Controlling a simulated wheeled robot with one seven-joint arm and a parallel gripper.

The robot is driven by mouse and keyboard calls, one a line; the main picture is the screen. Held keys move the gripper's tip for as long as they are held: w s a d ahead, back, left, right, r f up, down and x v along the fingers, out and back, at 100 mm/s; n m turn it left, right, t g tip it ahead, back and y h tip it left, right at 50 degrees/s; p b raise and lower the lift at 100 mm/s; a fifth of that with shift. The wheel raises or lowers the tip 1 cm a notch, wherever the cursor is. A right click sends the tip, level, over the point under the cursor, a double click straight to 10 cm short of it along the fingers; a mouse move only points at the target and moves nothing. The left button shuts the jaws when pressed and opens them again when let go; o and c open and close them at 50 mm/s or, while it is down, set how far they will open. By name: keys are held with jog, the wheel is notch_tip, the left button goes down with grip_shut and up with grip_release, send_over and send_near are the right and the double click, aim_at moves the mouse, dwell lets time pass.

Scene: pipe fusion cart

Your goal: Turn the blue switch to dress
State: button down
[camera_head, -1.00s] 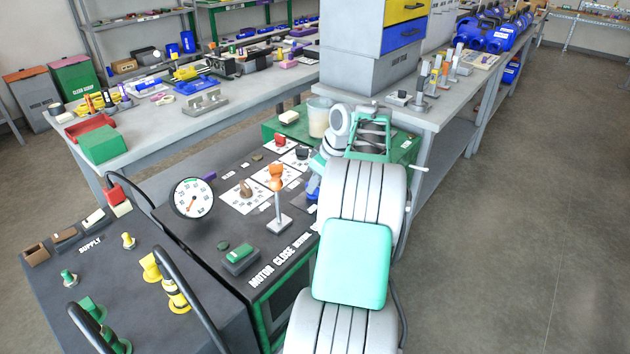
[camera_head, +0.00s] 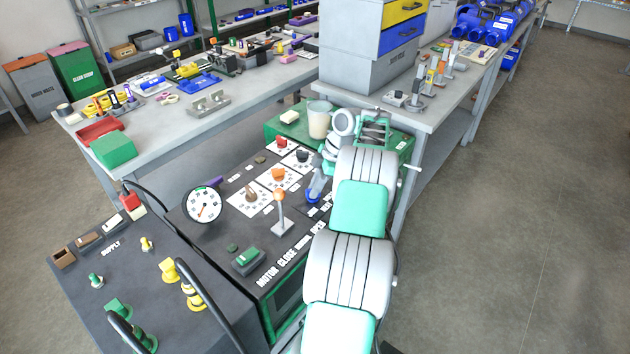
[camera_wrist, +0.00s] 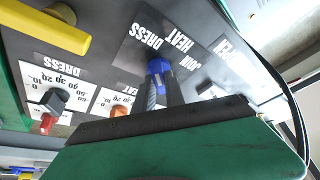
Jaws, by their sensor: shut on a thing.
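The blue switch (camera_wrist: 156,68) sits on the dark panel in the wrist view. Its label plate shows DRESS at upper left, HEAT at upper right and JOIN at right, all upside down. In the head view a bit of the blue switch (camera_head: 312,197) shows at the panel's right side, and my arm partly covers that area.
Beside it are an orange knob (camera_head: 278,174), a black knob (camera_head: 302,156), a brown knob (camera_head: 251,194) and an upright lever (camera_head: 279,212). A pressure gauge (camera_head: 203,205) stands left. A clear cup (camera_head: 318,120) stands behind on the green surface. Open floor lies right.

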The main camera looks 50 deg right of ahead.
jog(key=shift+n+p, duration=0.3)
jog(key=c, duration=1.4)
grip_release()
jog(key=p+v, duration=0.5)
jog(key=v, duration=0.2)
jog(key=shift+d+r, duration=0.2)
jog(key=shift+r, duration=0.15)
